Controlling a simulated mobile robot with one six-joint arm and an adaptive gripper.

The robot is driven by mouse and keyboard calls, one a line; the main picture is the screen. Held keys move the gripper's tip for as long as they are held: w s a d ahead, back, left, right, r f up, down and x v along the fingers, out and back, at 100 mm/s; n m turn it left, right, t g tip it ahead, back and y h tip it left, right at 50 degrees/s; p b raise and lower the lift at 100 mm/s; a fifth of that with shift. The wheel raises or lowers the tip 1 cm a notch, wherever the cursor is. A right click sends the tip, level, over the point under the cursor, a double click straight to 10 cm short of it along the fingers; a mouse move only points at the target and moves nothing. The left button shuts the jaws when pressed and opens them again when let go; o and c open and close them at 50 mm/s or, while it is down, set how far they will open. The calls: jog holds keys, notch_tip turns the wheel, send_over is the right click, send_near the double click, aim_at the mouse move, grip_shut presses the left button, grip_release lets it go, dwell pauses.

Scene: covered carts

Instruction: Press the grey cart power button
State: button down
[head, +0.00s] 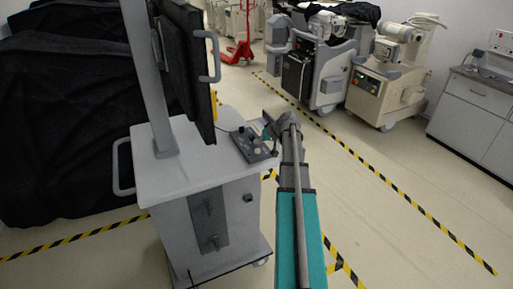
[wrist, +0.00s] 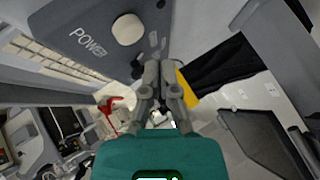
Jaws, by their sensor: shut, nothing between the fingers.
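The grey cart (head: 179,178) stands left of centre in the head view, with a dark control box (head: 246,146) on its top at the right edge. In the wrist view, a grey panel (wrist: 75,18) carries the word POWER and a round whitish power button (wrist: 127,29). My gripper (wrist: 162,66) is shut and empty. Its fingertips appear below and right of the button in the wrist view, with the button uncovered. In the head view, my gripper (head: 268,131) is beside the control box, partly hidden by my arm. The button is too small to make out there.
A dark monitor (head: 186,65) on a grey post (head: 146,75) rises from the cart. Black-covered equipment (head: 65,110) stands at left. More carts (head: 385,85) and a cabinet (head: 475,110) are at right. Floor right of my arm is clear, with striped tape.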

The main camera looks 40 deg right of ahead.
aim_at(258, 150)
jog(key=shift+r+p, duration=1.5)
jog(key=shift+r, duration=0.25)
